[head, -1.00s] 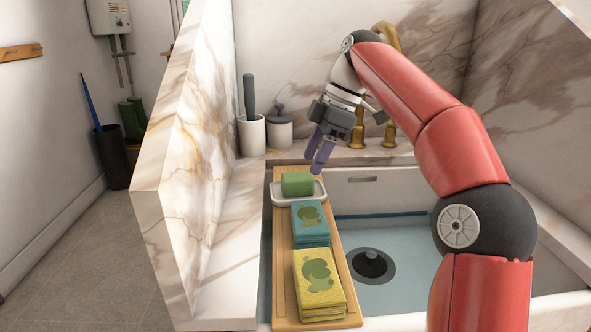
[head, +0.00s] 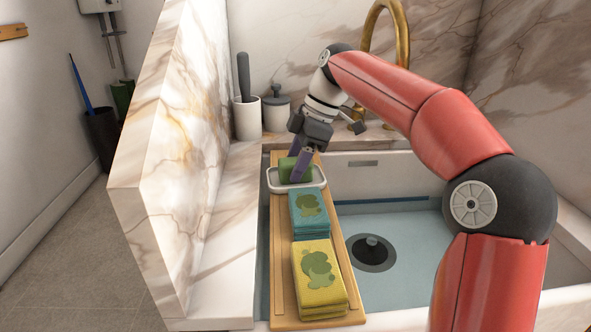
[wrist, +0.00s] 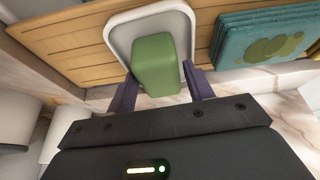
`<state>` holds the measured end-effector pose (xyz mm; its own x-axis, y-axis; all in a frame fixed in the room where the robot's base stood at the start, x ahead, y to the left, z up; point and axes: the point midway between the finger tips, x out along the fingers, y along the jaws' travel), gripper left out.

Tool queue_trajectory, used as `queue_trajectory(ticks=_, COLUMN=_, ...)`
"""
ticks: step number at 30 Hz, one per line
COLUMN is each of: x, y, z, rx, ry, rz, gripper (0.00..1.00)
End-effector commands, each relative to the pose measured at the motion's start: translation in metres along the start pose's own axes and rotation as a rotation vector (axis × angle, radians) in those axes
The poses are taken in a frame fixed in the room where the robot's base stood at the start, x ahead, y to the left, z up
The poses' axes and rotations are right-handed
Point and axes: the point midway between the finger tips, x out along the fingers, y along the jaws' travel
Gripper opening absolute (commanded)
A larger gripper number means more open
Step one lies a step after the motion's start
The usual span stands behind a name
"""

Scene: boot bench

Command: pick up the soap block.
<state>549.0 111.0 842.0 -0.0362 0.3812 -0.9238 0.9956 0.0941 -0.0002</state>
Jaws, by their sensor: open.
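The green soap block (head: 288,170) sits in a white dish (head: 319,184) at the far end of a wooden board. My gripper (head: 301,167) is lowered at the block, and one purple finger covers part of its right side in the head view. In the wrist view, the soap block (wrist: 154,65) lies between the two spread fingers of my gripper (wrist: 161,90), with the white dish (wrist: 118,35) behind it. The fingers stand on either side of the block and are open. I cannot tell whether either finger touches it.
The wooden board (head: 279,255) lies across the sink (head: 405,235). Blue sponges (head: 309,212) and yellow sponges (head: 319,275) are stacked nearer on it. A white brush holder (head: 248,118), a lidded jar (head: 276,112) and a brass tap (head: 371,50) stand behind.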

Motion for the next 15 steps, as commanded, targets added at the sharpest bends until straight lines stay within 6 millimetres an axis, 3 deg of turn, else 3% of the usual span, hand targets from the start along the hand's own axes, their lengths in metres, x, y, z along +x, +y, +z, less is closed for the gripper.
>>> queue_trajectory(ticks=8, x=0.005, y=-0.0001, z=0.0001, rx=0.0, ry=0.0, rz=0.001, gripper=0.52)
queue_trajectory(ticks=15, x=0.0049, y=0.0, z=0.0002, rx=0.0, ry=0.0, rz=0.0, gripper=0.23)
